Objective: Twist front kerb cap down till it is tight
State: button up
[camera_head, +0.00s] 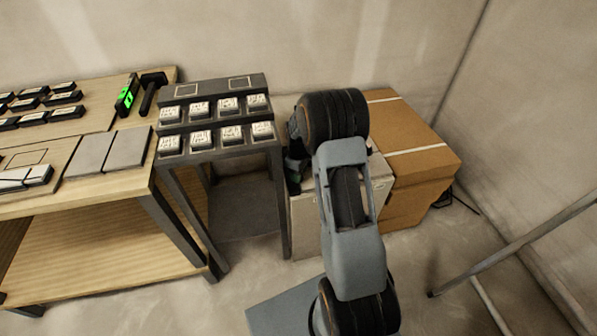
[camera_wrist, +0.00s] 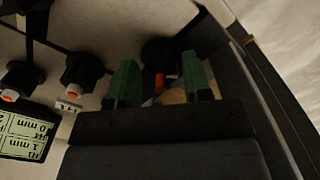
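In the wrist view, several black caps with orange tips stand on a pale surface. One cap (camera_wrist: 160,50) is just beyond and between the green fingertips of my gripper (camera_wrist: 160,75), with a visible gap on each side. A second cap (camera_wrist: 82,70) and a third cap (camera_wrist: 20,78) are to the left. My gripper is open, with nothing clasped. In the head view my arm hides most of the gripper and the caps, above a pale cabinet (camera_head: 305,225).
A small display (camera_wrist: 25,135) reading in mm is at lower left in the wrist view. In the head view a cardboard box (camera_head: 415,165) stands right of the cabinet. A dark rack (camera_head: 215,87) of labelled blocks and a wooden bench (camera_head: 110,190) stand left.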

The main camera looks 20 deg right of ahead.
jog(key=shift+o, duration=1.1)
notch_tip(320, 180, up, 14)
jog(key=p, duration=0.3)
jog(key=shift+f, duration=0.15)
